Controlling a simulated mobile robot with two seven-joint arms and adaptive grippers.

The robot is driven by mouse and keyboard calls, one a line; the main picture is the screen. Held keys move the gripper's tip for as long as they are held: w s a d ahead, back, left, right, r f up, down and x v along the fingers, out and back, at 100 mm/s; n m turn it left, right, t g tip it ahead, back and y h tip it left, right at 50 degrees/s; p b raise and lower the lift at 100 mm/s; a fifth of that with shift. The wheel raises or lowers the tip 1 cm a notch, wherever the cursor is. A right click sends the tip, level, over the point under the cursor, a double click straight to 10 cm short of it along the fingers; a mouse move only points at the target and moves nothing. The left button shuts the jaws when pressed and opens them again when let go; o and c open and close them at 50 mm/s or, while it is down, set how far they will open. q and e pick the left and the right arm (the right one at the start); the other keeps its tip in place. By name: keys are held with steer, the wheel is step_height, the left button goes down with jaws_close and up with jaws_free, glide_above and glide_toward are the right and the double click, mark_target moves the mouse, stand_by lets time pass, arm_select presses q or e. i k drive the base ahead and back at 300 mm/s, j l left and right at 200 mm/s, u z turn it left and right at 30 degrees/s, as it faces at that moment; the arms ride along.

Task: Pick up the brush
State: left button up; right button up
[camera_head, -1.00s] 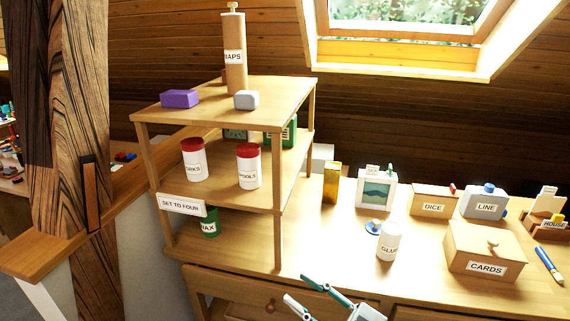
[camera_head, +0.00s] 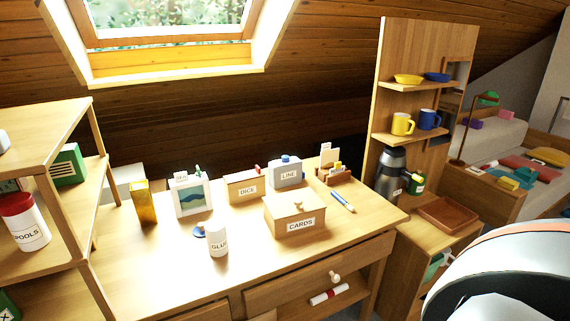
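The brush (camera_head: 342,201) lies on the right part of the wooden desk top (camera_head: 150,270), just right of the CARDS box. It has a blue handle with a paler end and lies at a slant, pointing towards the desk's right front edge. Nothing covers it and nothing is touching it from above. Neither of my grippers is in view. A large white, orange and black rounded shape fills the lower right corner, close to the camera.
The CARDS box (camera_head: 294,214) stands left of the brush. A small HOUSE rack (camera_head: 334,177) is behind it. The GLUE jar (camera_head: 217,240) stands farther left. A shelf unit with mugs and a flask (camera_head: 390,172) stands right of the desk. The desk's front strip is clear.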

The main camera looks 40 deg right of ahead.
mark_target(335, 194)
steer(key=l+z, duration=0.3)
steer(key=z, duration=0.15)
steer(key=l+z, duration=0.3)
steer(key=z, duration=0.15)
steer(key=i+l+z, duration=0.1)
steer(key=l+z, duration=0.2)
steer(key=z, duration=0.15)
